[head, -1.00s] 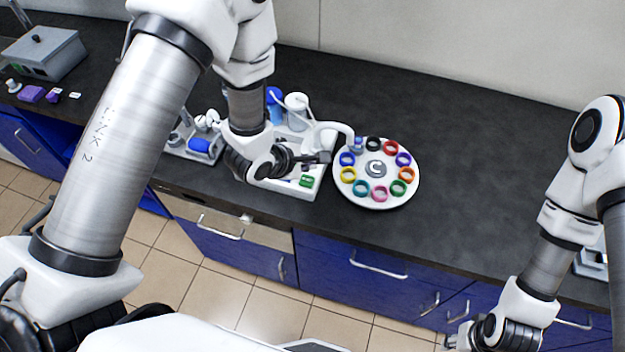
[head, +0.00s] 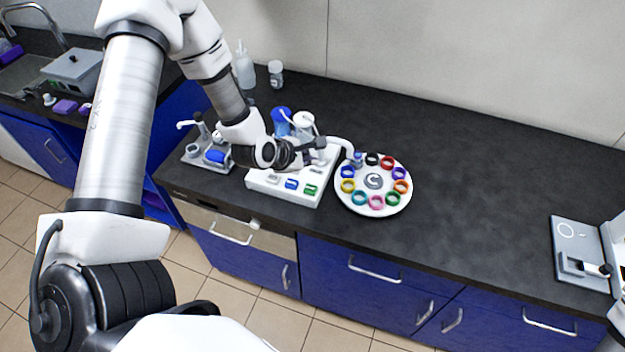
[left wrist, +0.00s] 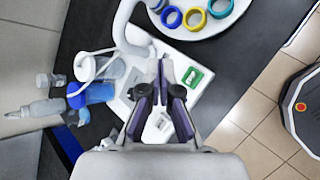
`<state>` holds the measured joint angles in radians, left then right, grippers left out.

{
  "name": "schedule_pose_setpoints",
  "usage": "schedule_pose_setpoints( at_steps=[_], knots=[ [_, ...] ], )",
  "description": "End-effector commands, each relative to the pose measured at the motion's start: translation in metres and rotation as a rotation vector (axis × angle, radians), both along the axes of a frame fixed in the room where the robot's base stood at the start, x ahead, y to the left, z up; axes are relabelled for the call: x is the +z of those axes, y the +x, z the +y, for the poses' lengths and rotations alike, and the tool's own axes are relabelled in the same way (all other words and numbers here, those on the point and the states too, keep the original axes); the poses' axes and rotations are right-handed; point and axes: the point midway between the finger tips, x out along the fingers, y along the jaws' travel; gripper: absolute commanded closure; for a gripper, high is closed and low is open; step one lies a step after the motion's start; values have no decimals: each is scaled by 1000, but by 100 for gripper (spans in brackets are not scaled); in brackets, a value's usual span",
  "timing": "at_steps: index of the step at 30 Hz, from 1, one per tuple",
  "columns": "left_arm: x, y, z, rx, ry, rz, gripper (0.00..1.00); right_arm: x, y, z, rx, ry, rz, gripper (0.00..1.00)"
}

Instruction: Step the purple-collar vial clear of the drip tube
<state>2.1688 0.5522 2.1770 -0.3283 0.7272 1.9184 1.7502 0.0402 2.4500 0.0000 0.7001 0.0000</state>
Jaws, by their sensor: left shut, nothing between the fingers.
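The purple-collar vial (head: 399,173) sits on the right side of the round white carousel (head: 373,209), between the red and orange collars. My left gripper (head: 320,144) is shut and empty above the white base (head: 262,183), left of the carousel. In the left wrist view its fingers (left wrist: 162,72) point toward the drip tube (left wrist: 124,28). My right gripper is out of view.
The base carries a green switch (head: 311,190) and a blue switch (head: 292,184). Blue and white vessels (head: 281,120) stand behind my left gripper. A grey device (head: 580,250) stands at the far right. The counter right of the carousel is clear.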

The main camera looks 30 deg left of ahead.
Motion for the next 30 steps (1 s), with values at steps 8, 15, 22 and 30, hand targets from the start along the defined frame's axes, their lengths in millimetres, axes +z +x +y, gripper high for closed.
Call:
schedule_pose_setpoints(
  at_steps=[8,15,22,30],
  knots=[
    [-33,-1,0,-1,1,2,100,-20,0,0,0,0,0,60],
    [-70,0,0,-2,1,1,100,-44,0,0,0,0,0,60],
    [-88,0,0,0,0,0,100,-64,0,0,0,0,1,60],
    [-86,0,0,0,0,0,100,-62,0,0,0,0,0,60]
  ],
)
